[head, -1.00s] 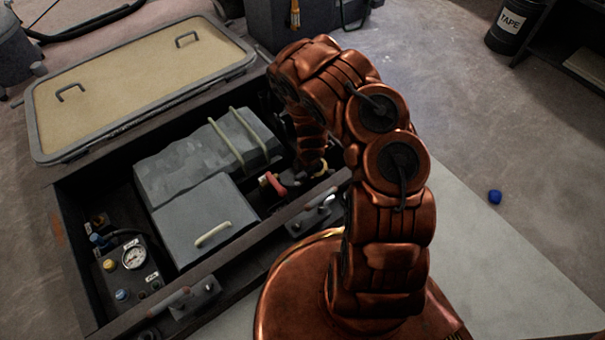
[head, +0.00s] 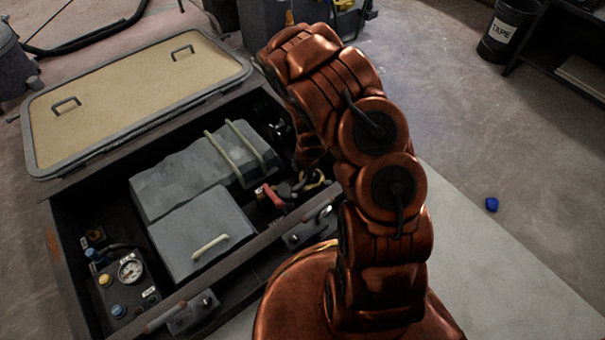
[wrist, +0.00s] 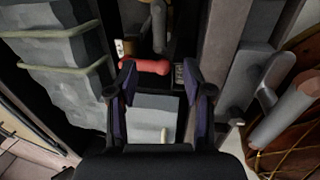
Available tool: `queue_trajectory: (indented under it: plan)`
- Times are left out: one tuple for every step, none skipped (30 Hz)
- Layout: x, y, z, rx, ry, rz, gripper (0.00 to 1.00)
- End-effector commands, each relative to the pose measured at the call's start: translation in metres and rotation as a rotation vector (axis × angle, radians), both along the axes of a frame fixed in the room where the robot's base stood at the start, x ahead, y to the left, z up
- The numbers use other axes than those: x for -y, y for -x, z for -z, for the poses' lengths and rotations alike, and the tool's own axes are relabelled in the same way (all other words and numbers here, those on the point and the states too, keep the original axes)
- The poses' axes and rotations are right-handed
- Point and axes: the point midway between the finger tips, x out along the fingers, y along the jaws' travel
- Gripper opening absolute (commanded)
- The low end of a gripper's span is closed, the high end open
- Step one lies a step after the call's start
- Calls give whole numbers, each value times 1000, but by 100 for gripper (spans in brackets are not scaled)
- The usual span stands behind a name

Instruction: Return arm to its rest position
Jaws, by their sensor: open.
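My copper arm reaches up and over, then down into the open dark bay in the head view. My gripper (wrist: 159,78) shows in the wrist view with its two dark fingers apart and nothing between them. A red handle (wrist: 146,66) lies just beyond the fingertips there. In the head view the red handle (head: 271,197) is at the right side of the bay, close to the gripper. The gripper is mostly hidden behind my arm in that view.
The bay holds grey boxes (head: 196,238) with pale handles and a gauge panel (head: 130,270). A raised tan hatch lid (head: 120,95) lies behind it. A blue cap (head: 491,204) and a TAPE bin (head: 505,35) are on the floor at right, with open floor between.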

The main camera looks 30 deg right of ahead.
Motion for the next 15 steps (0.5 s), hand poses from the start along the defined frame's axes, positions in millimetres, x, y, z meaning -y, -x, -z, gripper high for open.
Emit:
queue_trajectory:
  plan:
    - [0, 0, 0, 0, 0, 0, 51]
    - [0, 0, 0, 0, 0, 0, 51]
    - [0, 0, 0, 0, 0, 0, 51]
    - [0, 0, 0, -1, 0, 0, 51]
    - [0, 0, 0, 0, 0, 0, 51]
    - [0, 0, 0, 0, 0, 0, 51]
    - [0, 0, 0, -1, 0, 0, 51]
    - [0, 0, 0, 0, 0, 0, 51]
    - [0, 0, 0, 0, 0, 0, 51]
    - [0, 0, 0, 0, 0, 0, 51]
    - [0, 0, 0, 0, 0, 0, 51]
    - [1, 0, -2, 1, 2, 3, 51]
    - [2, -1, -4, 2, 6, 6, 51]
    - [3, -2, -8, 6, 11, 13, 51]
    - [7, -4, -16, 12, 22, 25, 51]
